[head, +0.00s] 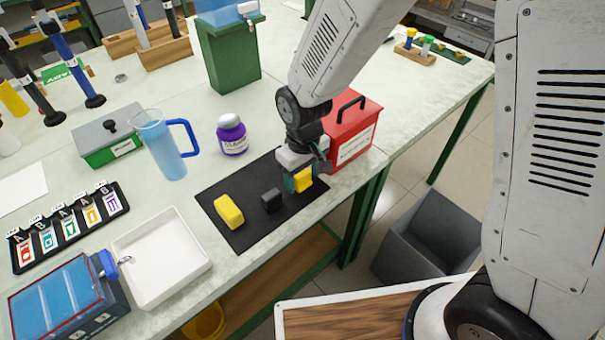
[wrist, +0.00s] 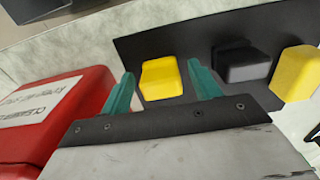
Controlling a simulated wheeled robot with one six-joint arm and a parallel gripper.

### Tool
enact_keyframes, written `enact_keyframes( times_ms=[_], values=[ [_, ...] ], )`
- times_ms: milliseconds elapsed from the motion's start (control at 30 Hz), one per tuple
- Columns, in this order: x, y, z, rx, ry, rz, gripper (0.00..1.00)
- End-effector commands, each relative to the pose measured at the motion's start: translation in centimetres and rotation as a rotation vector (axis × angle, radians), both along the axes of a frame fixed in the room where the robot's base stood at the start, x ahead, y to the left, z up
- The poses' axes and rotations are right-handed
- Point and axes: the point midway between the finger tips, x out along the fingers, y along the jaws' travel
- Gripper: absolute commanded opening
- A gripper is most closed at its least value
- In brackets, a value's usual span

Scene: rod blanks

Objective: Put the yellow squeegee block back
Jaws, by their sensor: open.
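Two yellow blocks lie on a black mat (head: 247,231) at the table's front edge, with a black block (head: 271,201) between them. I cannot tell from looks which is the squeegee block. The right yellow block (head: 304,180) is at my gripper (head: 301,183), partly hidden by a teal finger. In the wrist view, my gripper (wrist: 160,70) is open, with this yellow block (wrist: 160,78) between its fingers and a gap visible near the right finger. The left yellow block (head: 229,212) is rounded and larger; the wrist view shows it at the right edge (wrist: 297,73).
A red box (head: 352,125) with a handle stands close behind and right of my gripper. A grey bin (head: 428,238) stands on the floor.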

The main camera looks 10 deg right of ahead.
Motion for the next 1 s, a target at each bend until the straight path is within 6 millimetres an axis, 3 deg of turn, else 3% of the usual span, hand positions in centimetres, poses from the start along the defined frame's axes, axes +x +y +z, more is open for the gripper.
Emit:
enact_keyframes(
  times_ms=[167,633,800,1000],
  values=[
    [0.1,0.0,1.4,0.002,-0.003,0.000,0.62],
    [0.0,0.0,10.6,0.002,-0.005,0.000,0.62],
    [0.0,0.0,12.1,0.001,-0.001,0.000,0.62],
    [-0.1,-0.1,12.3,0.000,0.000,0.000,0.62]
  ],
)
